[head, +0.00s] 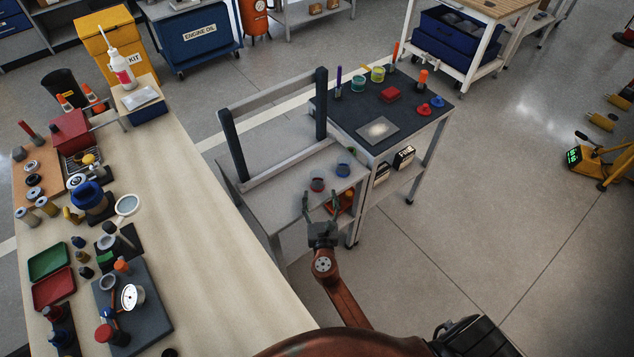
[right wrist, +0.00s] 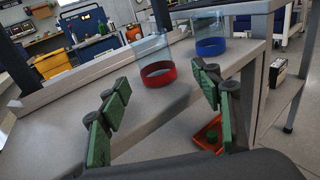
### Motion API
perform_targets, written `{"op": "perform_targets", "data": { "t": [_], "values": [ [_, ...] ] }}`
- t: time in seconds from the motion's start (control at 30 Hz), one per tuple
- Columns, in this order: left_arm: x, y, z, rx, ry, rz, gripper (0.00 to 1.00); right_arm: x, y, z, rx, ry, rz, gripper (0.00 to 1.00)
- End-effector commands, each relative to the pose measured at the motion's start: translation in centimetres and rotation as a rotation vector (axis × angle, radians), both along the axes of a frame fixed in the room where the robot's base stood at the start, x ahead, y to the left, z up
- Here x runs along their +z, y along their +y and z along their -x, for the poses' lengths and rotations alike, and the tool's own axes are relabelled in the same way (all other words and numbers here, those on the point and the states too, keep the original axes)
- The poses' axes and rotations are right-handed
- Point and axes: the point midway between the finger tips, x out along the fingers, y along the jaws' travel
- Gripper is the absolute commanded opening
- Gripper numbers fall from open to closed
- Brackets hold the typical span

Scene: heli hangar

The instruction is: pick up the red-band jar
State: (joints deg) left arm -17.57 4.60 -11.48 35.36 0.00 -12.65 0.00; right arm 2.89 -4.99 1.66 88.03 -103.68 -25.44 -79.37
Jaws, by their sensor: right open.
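The red-band jar (head: 317,185) is a clear jar with a red band low around it. It stands upright on the grey bench (head: 285,205); it also shows in the right wrist view (right wrist: 158,74). A similar jar with a blue band (head: 343,171) stands behind and to its right, also in the right wrist view (right wrist: 211,46). My right gripper (head: 321,200) is open and empty at the bench's front edge, in front of the red-band jar. In the right wrist view its green-padded fingers (right wrist: 160,88) are spread, with the jar beyond and between them. My left gripper is not in view.
A grey frame with two dark posts (head: 232,146) stands behind the jars. An orange-red tray (right wrist: 208,132) sits lower, beside the right finger. A dark-topped cart (head: 345,130) with cups stands behind on the right. A long pale table (head: 205,220) is on the left.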

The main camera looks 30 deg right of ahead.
Motion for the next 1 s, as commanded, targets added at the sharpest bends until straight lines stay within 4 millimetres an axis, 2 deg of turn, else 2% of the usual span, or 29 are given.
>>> {"op": "perform_targets", "data": {
  "t": [0.37,0.5,0.8,1.0],
  "values": [
    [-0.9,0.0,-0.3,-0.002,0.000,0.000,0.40,0.4,-1.4,-4.6,0.000,-0.002,-0.006,0.59],
    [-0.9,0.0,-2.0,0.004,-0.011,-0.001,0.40,0.1,-2.2,-5.9,0.000,0.000,-0.004,0.59],
    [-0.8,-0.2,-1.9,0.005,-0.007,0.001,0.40,0.3,-2.4,-6.2,0.000,0.000,-0.005,0.58],
    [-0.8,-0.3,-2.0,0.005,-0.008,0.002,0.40,0.2,-2.4,-6.1,0.000,0.000,-0.005,0.44]
  ]
}}
